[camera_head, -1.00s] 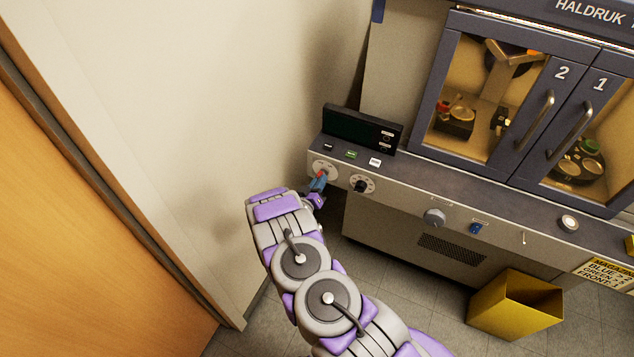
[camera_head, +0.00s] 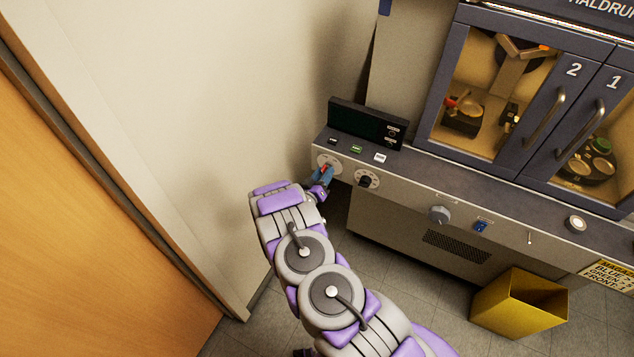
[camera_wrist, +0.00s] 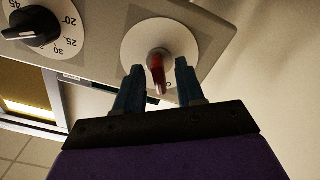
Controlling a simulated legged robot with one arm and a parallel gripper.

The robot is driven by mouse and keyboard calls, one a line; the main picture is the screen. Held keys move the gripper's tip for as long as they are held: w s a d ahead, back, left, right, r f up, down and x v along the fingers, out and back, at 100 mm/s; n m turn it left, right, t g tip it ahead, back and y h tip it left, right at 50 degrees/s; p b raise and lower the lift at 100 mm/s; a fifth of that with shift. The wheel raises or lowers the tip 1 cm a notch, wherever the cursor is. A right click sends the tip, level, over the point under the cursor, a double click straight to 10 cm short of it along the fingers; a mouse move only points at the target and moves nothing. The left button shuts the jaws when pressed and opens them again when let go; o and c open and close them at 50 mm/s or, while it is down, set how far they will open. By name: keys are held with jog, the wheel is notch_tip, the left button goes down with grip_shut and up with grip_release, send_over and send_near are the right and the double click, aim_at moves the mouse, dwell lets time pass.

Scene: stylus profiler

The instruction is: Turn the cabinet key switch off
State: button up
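The cabinet (camera_head: 410,190) has a sloping front strip of controls. At its left end is a red key switch on a round white plate (camera_head: 328,160). In the wrist view the red key (camera_wrist: 157,72) stands out from the middle of its white plate (camera_wrist: 134,46). My gripper (camera_head: 326,174) is at this plate. In the wrist view my gripper (camera_wrist: 158,80) is open, with one teal finger on each side of the key and visible gaps between. I cannot tell how deep the key sits between the fingertips. The plate's markings are mostly unreadable.
A black knob on a numbered dial (camera_head: 367,180) sits just right of the key switch. A grey knob (camera_head: 438,214) and a blue switch (camera_head: 481,225) are further right. A wall (camera_head: 220,90) stands close on the left. A yellow bin (camera_head: 518,305) is on the floor.

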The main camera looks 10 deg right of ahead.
jog(key=p+v, duration=0.1)
jog(key=v, duration=1.5)
jog(key=shift+s, duration=0.3)
jog(key=shift+a, duration=0.1)
